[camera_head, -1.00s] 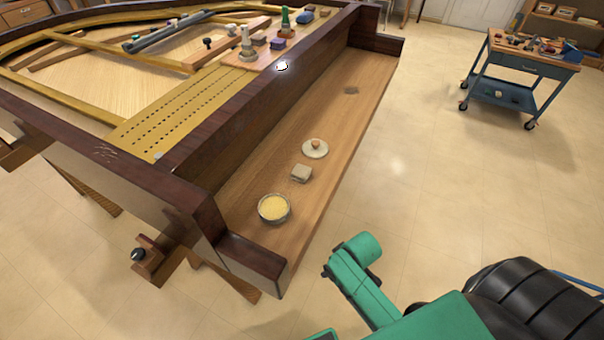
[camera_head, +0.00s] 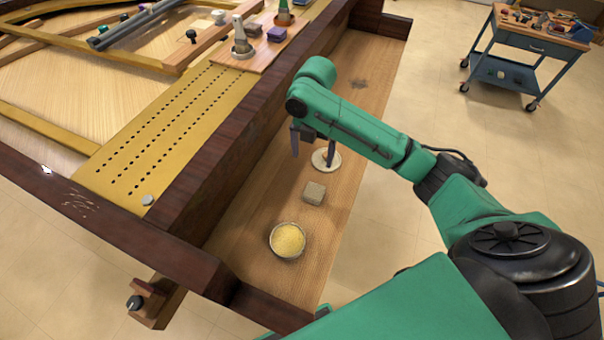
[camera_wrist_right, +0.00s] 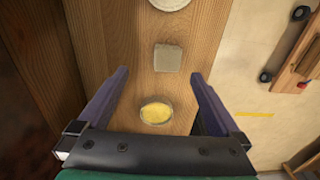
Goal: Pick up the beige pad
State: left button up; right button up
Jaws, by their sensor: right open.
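The beige pad (camera_head: 314,193) is a small square block lying flat on the wooden key bed (camera_head: 345,115) of the piano, between a bowl and a round lid. In the right wrist view the pad (camera_wrist_right: 168,57) lies between the lines of the two fingers, just beyond their tips. My right gripper (camera_head: 313,148) is open and empty, fingers pointing down, above the key bed near the lid and apart from the pad. It also shows in the right wrist view (camera_wrist_right: 158,75). My left gripper is out of view.
A bowl of yellow grains (camera_head: 287,240) sits on the near side of the pad. A pale round lid (camera_head: 326,160) sits on its far side, partly behind a finger. The dark piano rail (camera_head: 240,130) rises along the left. A tool cart (camera_head: 522,55) stands far right.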

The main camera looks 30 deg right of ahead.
aim_at(314, 190)
jog(key=s+f, duration=0.1)
jog(key=f, duration=0.1)
jog(key=s+f, duration=0.1)
jog(key=f, duration=0.1)
jog(key=s+f, duration=0.2)
jog(key=shift+a+f, duration=0.1)
jog(key=f, duration=0.4)
jog(key=w+f, duration=0.1)
jog(key=f, duration=0.1)
jog(key=shift+p, duration=0.35)
jog(key=shift+s+f, duration=0.1)
jog(key=shift+f, duration=0.05)
jog(key=c, duration=1.4)
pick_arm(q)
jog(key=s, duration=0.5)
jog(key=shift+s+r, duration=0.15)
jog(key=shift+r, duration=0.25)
pick_arm(e)
jog(key=shift+o, duration=0.2)
